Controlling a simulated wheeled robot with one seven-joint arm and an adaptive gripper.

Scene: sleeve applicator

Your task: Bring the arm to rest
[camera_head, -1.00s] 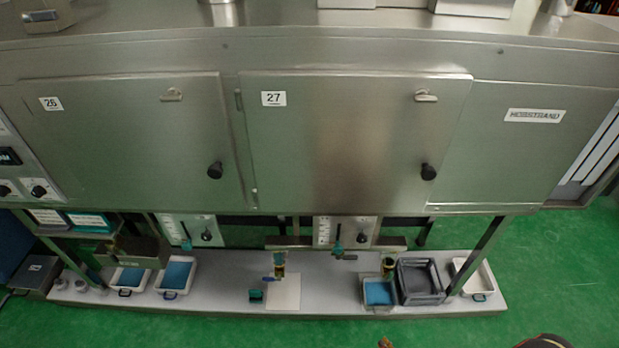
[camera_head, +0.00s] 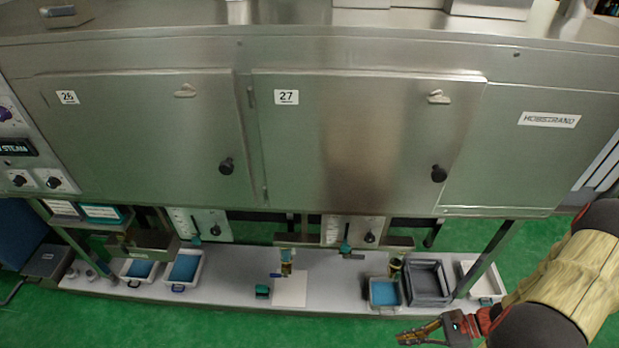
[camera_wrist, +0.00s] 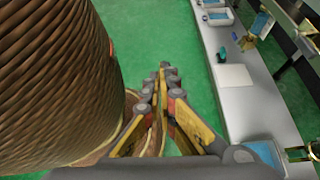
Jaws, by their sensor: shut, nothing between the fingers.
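My gripper (camera_head: 402,338) is at the lower right of the head view, in front of the machine's low shelf and over the green floor. My arm comes in from the right edge behind it. In the wrist view my gripper (camera_wrist: 163,70) points away from the camera with its fingers together and nothing between them. It is apart from the shelf and touches nothing that I can see.
The low grey shelf (camera_head: 335,270) holds blue-lined trays (camera_head: 384,292), a grey crate (camera_head: 428,283), a white sheet (camera_head: 290,289) and a small green item (camera_head: 262,291). Steel doors 26 (camera_head: 130,130) and 27 (camera_head: 340,130) are shut. The green floor (camera_head: 200,325) in front is clear.

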